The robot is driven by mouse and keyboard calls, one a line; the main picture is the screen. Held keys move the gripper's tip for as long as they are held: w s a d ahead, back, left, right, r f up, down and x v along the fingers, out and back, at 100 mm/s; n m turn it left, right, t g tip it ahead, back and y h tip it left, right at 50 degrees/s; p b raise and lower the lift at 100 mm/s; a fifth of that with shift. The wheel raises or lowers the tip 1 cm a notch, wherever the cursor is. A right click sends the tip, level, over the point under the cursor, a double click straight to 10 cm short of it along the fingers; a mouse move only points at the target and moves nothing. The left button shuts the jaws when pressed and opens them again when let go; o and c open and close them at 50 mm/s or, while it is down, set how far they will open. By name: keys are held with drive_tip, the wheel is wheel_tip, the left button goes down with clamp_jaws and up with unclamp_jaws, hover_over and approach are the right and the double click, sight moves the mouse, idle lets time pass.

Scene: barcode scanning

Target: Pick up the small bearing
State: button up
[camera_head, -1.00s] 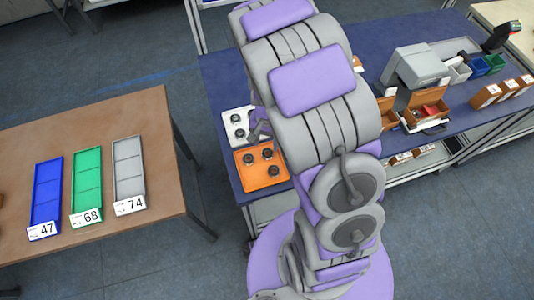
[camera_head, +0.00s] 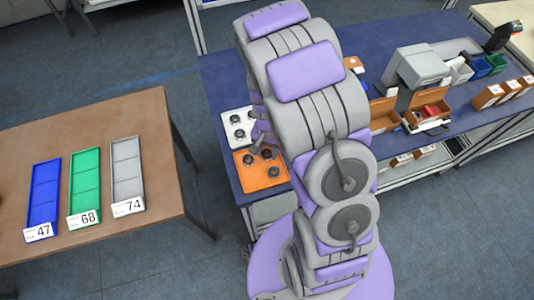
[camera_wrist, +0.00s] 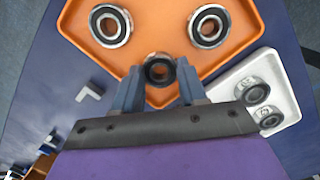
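The orange tray (camera_head: 262,183) holds three dark-centred metal ring bearings. In the wrist view, one bearing (camera_wrist: 160,70) lies between the fingertips of my gripper (camera_wrist: 161,84), near the orange tray's corner. The fingers are apart, one on each side of it; a firm grip is not visible. The two other bearings (camera_wrist: 111,26) (camera_wrist: 209,26) lie farther inside the tray and look larger. The white tray (camera_head: 228,137) beside it holds two bearings (camera_wrist: 257,92) (camera_wrist: 271,118). In the head view my gripper (camera_head: 262,141) is over the orange tray's far edge, partly hidden by my arm.
The trays stand on a blue table (camera_head: 218,82). A grey machine (camera_head: 417,67), open brown boxes (camera_head: 384,114) and small bins (camera_head: 483,67) stand farther right. A brown table (camera_head: 110,120) at left carries blue, green and grey trays labelled 47, 68 and 74.

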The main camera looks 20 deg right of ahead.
drive_tip(key=c, duration=0.4)
drive_tip(key=shift+r, duration=0.1)
drive_tip(key=shift+c, duration=0.2)
